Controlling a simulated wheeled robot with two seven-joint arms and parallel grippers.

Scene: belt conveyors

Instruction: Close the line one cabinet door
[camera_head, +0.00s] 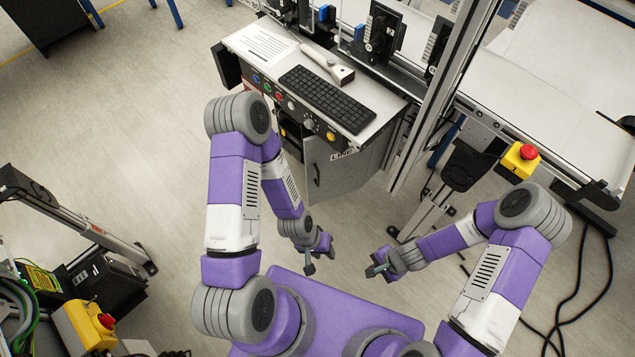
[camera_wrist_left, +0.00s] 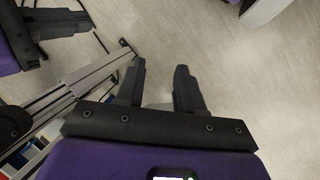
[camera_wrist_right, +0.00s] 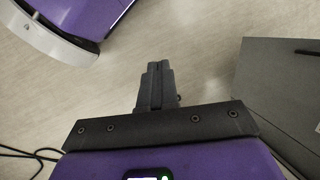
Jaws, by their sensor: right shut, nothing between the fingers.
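The line one cabinet is under the desk in the head view. Its grey door (camera_head: 335,165) has a dark handle on its left side and part of a "LINE" label above. A dark gap shows left of the door, partly covered by my left arm; how far the door stands open is hard to tell. A grey panel (camera_wrist_right: 285,90) with a dark bar shows at the right of the right wrist view. My left gripper (camera_head: 321,259) is open and empty, also seen in the left wrist view (camera_wrist_left: 158,70). My right gripper (camera_head: 375,268) is shut and empty (camera_wrist_right: 158,68). Both are apart from the door.
The desk (camera_head: 355,125) carries a keyboard (camera_head: 325,98), a scanner-like device (camera_head: 328,65) and a paper sheet. A metal post (camera_head: 435,100) stands right of the cabinet. A yellow emergency-stop box (camera_head: 520,160) and cables are at the right. Floor in front of the cabinet is clear.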

